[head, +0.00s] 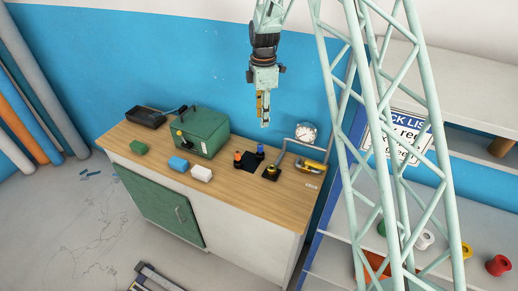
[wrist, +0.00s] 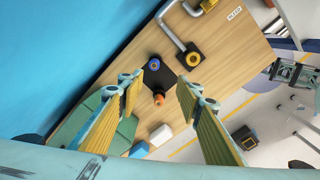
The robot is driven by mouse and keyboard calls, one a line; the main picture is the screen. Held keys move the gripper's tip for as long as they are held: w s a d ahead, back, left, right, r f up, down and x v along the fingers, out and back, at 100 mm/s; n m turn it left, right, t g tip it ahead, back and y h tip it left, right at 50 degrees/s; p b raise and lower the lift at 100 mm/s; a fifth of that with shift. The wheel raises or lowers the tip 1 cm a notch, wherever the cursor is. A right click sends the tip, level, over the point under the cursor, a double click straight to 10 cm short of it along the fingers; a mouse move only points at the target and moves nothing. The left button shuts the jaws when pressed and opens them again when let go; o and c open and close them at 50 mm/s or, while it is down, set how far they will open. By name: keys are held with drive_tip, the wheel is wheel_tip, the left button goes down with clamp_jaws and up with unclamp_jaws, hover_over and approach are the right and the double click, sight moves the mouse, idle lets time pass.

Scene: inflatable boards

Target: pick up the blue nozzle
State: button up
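The blue nozzle (head: 260,150) stands at the back right of a small black holder (head: 247,165) on the wooden bench top. It also shows in the wrist view (wrist: 155,64), looked down on from above. An orange nozzle (head: 238,157) stands on the same holder, to its left; it shows in the wrist view (wrist: 159,98) too. My gripper (head: 263,118) hangs above the bench, clear of both nozzles. In the wrist view its two yellow-padded fingers (wrist: 158,88) are spread apart with nothing held between them. Both nozzles appear between the fingers, well below.
Near the holder are a green machine (head: 202,133), a blue block (head: 178,164), a white block (head: 201,174) and a pipe stand with a gauge (head: 306,132). A pale green lattice column (head: 378,120) rises at right before shelves.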

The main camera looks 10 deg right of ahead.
drive_tip(key=n, duration=0.1)
hover_over(260, 144)
drive_tip(key=shift+f+p, duration=0.4)
drive_tip(key=shift+f, duration=1.9)
drive_tip(key=shift+f, duration=0.1)
drive_tip(key=shift+f+p, duration=0.55)
drive_tip(key=shift+f, duration=3.65)
drive_tip(key=shift+s+f, duration=0.1)
drive_tip(key=shift+f, duration=0.1)
drive_tip(key=shift+f+p, duration=0.7)
drive_tip(key=shift+f, duration=1.7)
drive_tip(key=c, duration=0.9)
